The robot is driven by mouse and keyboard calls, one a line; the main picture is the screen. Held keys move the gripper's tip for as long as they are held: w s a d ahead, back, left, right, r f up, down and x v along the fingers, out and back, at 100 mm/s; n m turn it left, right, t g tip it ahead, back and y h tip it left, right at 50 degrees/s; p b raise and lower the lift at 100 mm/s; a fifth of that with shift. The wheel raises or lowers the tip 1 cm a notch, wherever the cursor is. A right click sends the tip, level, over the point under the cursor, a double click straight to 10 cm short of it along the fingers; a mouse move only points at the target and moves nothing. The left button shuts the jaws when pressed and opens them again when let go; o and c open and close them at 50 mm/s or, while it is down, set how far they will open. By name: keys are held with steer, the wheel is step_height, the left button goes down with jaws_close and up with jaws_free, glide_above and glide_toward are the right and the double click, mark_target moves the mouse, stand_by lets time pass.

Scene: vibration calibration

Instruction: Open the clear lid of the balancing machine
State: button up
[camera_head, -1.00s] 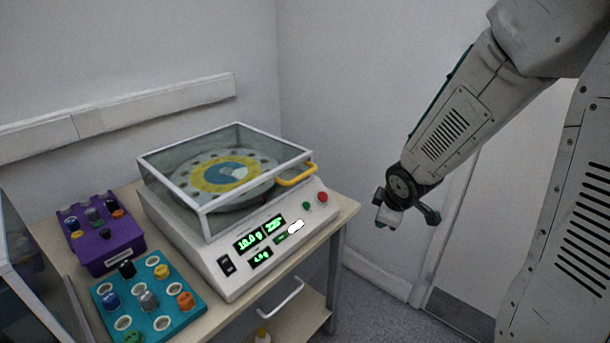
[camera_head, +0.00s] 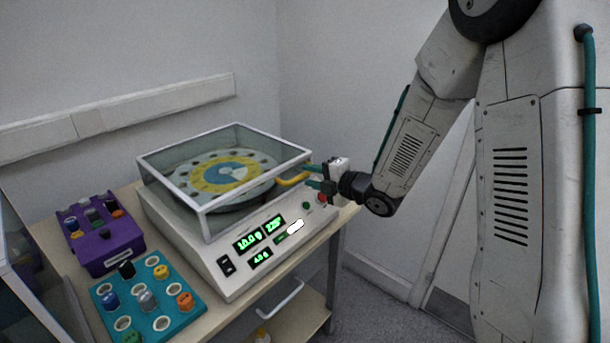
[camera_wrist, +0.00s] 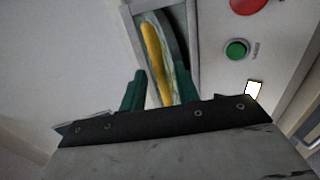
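The balancing machine (camera_head: 217,262) stands on the table with its clear lid (camera_head: 165,160) shut over a round disc (camera_head: 215,175) with a yellow ring. A yellow handle (camera_head: 292,181) sticks out from the lid's right side. My gripper (camera_head: 311,176) is at the handle, its two green fingers apart and pointing left at it. In the wrist view the yellow handle (camera_wrist: 153,55) runs between the two green fingers (camera_wrist: 160,88), with a gap visible on the left. The lid shows no tilt.
A green button (camera_wrist: 236,49) and a red button (camera_wrist: 248,4) lie close to my gripper on the machine's front. A purple block (camera_head: 110,245) and a teal tray (camera_head: 187,325) with several coloured weights sit left on the table. A wall is behind.

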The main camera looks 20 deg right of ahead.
steer(key=shift+x, duration=1.4)
jaws_close()
steer(key=shift+r, duration=0.15)
